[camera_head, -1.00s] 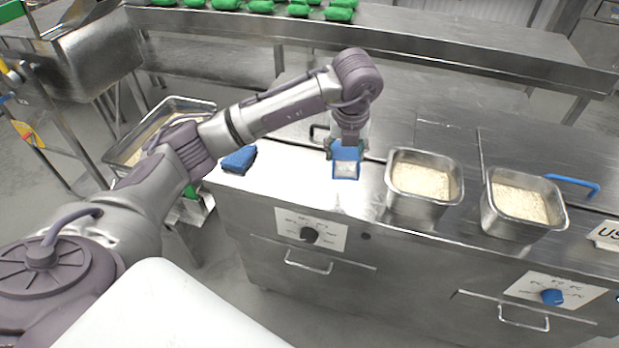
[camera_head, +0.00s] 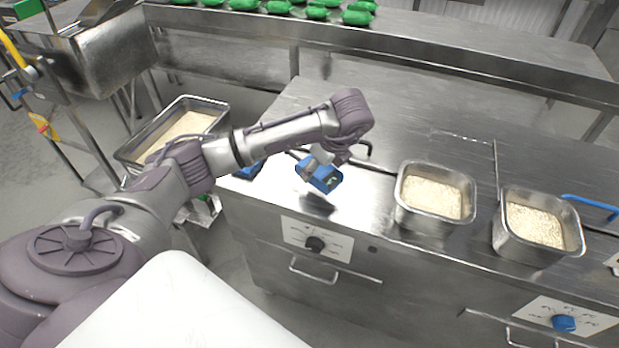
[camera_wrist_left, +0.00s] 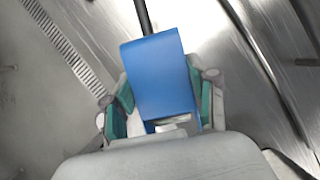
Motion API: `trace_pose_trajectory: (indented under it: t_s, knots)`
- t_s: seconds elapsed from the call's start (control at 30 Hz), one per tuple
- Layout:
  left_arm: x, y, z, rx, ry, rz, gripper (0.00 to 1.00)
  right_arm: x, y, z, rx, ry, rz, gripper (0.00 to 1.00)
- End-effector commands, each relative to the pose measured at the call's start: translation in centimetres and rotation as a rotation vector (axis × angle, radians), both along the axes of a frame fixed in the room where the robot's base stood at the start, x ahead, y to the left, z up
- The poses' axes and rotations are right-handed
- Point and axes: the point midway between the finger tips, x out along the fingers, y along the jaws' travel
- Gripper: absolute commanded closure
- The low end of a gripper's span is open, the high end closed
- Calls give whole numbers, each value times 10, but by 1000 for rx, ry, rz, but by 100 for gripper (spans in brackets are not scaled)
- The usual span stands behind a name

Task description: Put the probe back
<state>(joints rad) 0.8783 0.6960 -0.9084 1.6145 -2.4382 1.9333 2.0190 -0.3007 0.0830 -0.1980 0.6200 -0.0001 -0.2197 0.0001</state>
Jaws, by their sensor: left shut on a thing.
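In the left wrist view the probe's blue face (camera_wrist_left: 160,75) sits between the two teal-padded fingers of the left gripper (camera_wrist_left: 163,100). My right gripper is not in view.
Two steel pans of rice, a near one (camera_head: 405,211) and a right one (camera_head: 502,239), stand right of the probe. A blue cloth-like piece (camera_head: 250,171) lies left, partly behind my arm. A third rice tray (camera_head: 221,112) stands left.

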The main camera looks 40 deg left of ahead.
Motion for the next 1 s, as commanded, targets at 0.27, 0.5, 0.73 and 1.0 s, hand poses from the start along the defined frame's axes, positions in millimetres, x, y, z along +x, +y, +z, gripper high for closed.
trace_pose_trajectory:
  t_s: [0.27,0.5,0.73,1.0]
  knots:
    - [-10,15,-18,-1,2,-2,77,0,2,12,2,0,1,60]
    - [-9,14,-48,-2,1,-2,77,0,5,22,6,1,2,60]
    - [-9,14,-51,-1,-1,-3,77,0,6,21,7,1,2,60]
    - [-9,14,-51,-1,0,-2,17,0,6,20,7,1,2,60]
